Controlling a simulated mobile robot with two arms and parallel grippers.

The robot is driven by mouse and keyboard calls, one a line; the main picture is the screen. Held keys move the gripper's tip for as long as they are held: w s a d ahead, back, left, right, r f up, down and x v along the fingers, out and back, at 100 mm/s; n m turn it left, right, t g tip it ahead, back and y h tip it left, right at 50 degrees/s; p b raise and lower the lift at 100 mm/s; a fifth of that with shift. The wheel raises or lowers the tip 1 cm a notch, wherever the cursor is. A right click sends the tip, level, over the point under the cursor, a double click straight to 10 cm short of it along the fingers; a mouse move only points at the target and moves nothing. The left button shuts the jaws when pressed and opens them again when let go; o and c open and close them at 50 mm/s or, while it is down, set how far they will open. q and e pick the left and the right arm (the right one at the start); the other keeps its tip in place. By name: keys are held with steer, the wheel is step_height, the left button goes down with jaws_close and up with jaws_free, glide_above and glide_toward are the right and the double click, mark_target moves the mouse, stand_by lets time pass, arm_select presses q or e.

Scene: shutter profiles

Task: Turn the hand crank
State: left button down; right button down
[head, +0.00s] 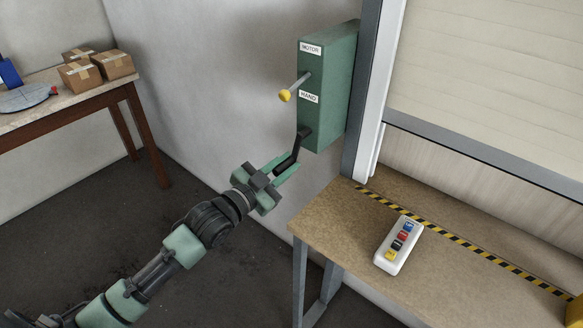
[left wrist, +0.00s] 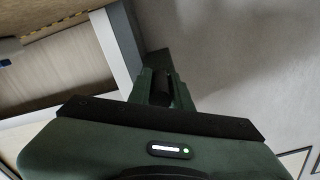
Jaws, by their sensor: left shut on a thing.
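A green box (head: 328,88) is mounted on the wall beside the shutter frame. It carries a MOTOR label, a HAND label and a lever with a yellow knob (head: 285,96) between them. The black hand crank (head: 303,136) sticks out low on the box and slopes down to the left. My left gripper (head: 285,168) is shut on the crank's lower end, the grip. In the left wrist view my left gripper (left wrist: 162,88) has the dark grip between its fingers, with most of the crank hidden. My right gripper is in neither view.
A wooden bench (head: 345,213) with a push-button box (head: 398,245) and striped tape stands at right, below the shutter (head: 490,75). A table (head: 90,92) with cardboard boxes (head: 80,74) is at far left. Bare floor lies between.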

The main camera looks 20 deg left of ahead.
arm_select(q)
steer(key=shift+w+a+r+m+p, duration=0.2)
steer(key=shift+a+m, duration=0.2)
steer(key=shift+m, duration=0.25)
steer(key=shift+w+a+r+m+p, duration=0.15)
steer(key=shift+a+m, duration=0.25)
steer(key=shift+m, duration=0.25)
steer(key=c, duration=1.3)
jaws_free()
steer(key=shift+s, duration=0.1)
steer(key=b+v, duration=0.1)
steer(key=v, duration=0.6)
steer(key=shift+s+a+b, duration=0.15)
steer(key=shift+s+b, duration=0.15)
steer(key=shift+b, duration=0.1)
